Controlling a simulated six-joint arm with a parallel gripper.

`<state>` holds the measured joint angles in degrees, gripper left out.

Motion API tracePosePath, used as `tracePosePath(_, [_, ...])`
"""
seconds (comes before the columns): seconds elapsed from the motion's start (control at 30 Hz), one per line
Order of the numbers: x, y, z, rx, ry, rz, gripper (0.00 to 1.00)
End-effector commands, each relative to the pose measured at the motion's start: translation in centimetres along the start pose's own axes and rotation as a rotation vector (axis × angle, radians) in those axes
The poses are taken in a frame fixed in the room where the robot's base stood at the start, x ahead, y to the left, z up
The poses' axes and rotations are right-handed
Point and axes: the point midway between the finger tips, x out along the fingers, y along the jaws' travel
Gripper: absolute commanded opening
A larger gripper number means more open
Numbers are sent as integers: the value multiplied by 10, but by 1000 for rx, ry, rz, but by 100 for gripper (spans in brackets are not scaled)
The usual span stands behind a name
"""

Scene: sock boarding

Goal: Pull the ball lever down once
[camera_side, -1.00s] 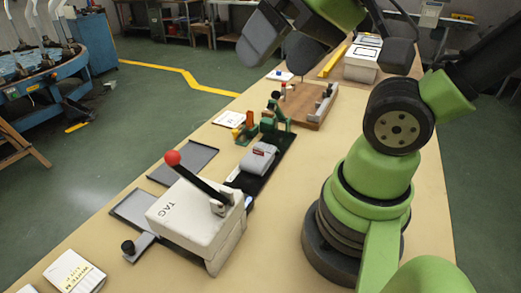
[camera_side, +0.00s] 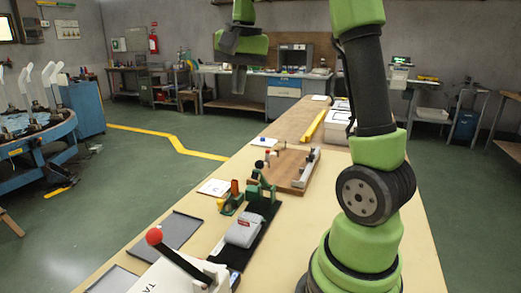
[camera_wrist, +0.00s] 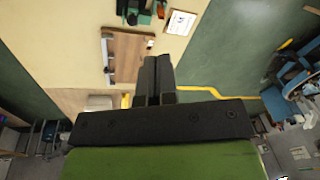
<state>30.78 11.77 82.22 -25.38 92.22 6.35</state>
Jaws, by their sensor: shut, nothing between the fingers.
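The ball lever, a black rod with a red ball (camera_side: 154,236) on its end, rises from a white box (camera_side: 190,279) at the bottom of the side view. The rod leans up and to the left, and the box is partly cut off by the frame edge. My gripper (camera_side: 239,82) hangs high in the side view, far behind the lever and apart from it. In the wrist view my gripper (camera_wrist: 156,70) has its dark fingers together with nothing between them. The lever does not show in the wrist view.
A wooden board (camera_side: 289,170) with small fittings lies farther back on the bench; it also shows in the wrist view (camera_wrist: 130,55). A grey device on a black base (camera_side: 245,231), a green fixture (camera_side: 262,185) and a dark tray (camera_side: 172,232) stand nearer the lever.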

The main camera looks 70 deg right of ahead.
Motion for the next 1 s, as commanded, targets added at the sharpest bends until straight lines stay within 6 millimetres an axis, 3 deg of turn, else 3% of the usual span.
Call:
tracePosePath(0.1, [17,16,-40,155,-38,69,0])
tracePosePath(0.33, [43,46,-84,370,-87,149,0])
tracePosePath(0.53, [51,57,-95,438,-100,170,0])
tracePosePath(1.0, [58,58,-94,435,-102,174,0])
